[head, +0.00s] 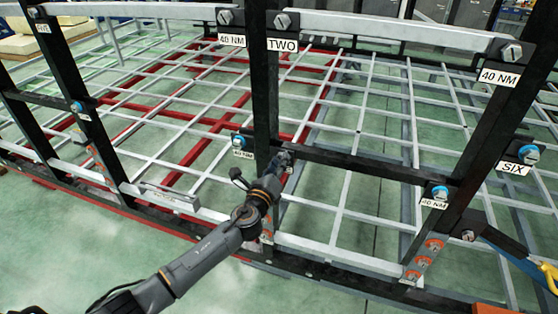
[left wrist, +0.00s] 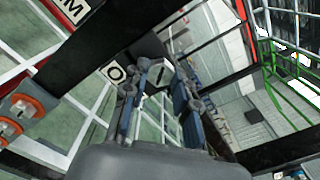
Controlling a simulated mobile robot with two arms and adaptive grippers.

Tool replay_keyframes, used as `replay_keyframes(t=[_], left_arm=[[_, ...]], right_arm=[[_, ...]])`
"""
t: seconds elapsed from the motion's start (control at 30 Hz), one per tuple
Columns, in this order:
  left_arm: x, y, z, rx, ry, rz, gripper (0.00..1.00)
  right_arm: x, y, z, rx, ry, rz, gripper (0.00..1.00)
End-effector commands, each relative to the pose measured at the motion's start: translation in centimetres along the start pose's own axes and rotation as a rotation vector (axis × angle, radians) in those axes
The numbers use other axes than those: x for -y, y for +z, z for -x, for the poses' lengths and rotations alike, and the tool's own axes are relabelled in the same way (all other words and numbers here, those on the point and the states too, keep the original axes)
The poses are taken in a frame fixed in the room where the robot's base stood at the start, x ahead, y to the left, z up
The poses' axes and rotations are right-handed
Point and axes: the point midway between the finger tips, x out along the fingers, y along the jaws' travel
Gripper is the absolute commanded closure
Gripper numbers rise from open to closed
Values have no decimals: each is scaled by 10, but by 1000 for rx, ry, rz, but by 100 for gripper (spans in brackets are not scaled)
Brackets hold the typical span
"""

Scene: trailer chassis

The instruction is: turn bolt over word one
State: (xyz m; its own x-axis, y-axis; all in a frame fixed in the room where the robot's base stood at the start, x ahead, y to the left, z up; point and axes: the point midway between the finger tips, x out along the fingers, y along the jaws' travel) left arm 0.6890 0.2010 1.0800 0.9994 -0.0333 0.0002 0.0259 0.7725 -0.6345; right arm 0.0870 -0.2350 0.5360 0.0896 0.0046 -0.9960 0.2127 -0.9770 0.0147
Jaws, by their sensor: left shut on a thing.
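My left gripper (head: 285,158) reaches up from the lower left to the black upright below the TWO label (head: 283,45). In the left wrist view, my left gripper's fingers (left wrist: 160,70) are shut on a metal bolt head (left wrist: 159,76), one finger on each side. A white label (left wrist: 115,73) beside the left finger shows an O; the rest of its word is hidden. In the head view the gripper hides this bolt and label.
A blue-collared bolt (head: 239,141) with a 40 NM label is just left of the gripper. Another (head: 439,192) is on the right upright, near the SIX label (head: 515,169). Black crossbars and white grid bars surround the arm. Green floor at the front left is clear.

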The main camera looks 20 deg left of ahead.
Motion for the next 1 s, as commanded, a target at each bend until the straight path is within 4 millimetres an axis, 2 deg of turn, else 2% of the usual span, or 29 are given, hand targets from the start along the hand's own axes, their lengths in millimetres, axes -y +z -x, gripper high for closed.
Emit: replay_keyframes(t=[0.03, 0.3, 0.87, 0.9, 1.0], left_arm=[[-4, -7, 3, -14, 8, -29, 100], [-4, -7, 3, -14, 6, -135, 100], [-4, -8, 3, -14, 5, -165, 100], [-4, -8, 3, -14, 4, -165, 70], [-4, -7, 2, -12, 4, -165, 50]], right_arm=[[0, 0, 2, 0, 0, 0, 41], [0, -1, 5, 0, 0, 0, 41], [0, -1, 6, 0, 0, 0, 41], [0, -1, 6, 0, 0, 0, 41], [0, -1, 6, 0, 0, 0, 41]])
